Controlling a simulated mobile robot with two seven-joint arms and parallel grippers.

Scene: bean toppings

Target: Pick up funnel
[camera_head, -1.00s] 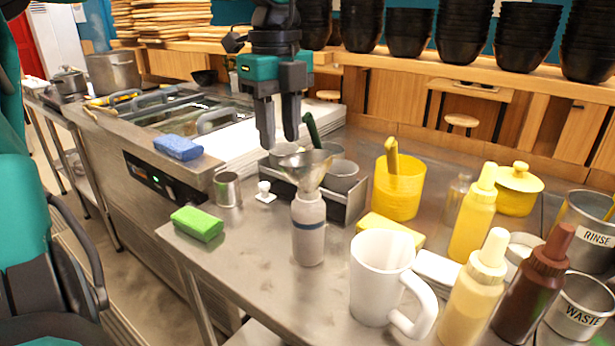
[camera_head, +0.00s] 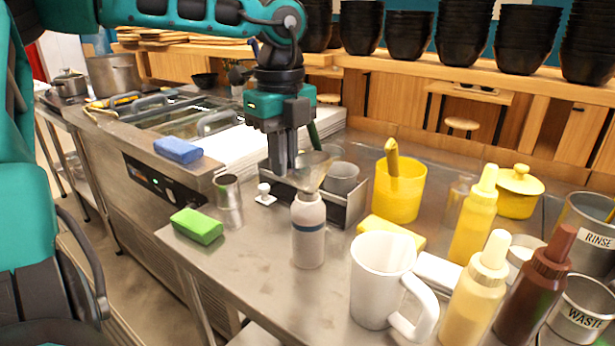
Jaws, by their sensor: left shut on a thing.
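The metal funnel (camera_head: 316,167) sits with its spout down at the mouth of a white bottle (camera_head: 308,235) with a blue band. The bottle stands upright on the steel counter. My left gripper (camera_head: 284,172) points down at the left rim of the funnel, its fingers close together and shut on that rim. The fingers partly hide the rim. Whether the funnel has lifted off the bottle, I cannot tell. My right gripper is not in view.
A steel rack (camera_head: 347,211) with cups stands behind the bottle. A white mug (camera_head: 376,275) is in front right, a yellow container (camera_head: 399,192) behind right, a green sponge (camera_head: 196,226) and a metal cup (camera_head: 228,193) at left. The counter in front of the bottle is clear.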

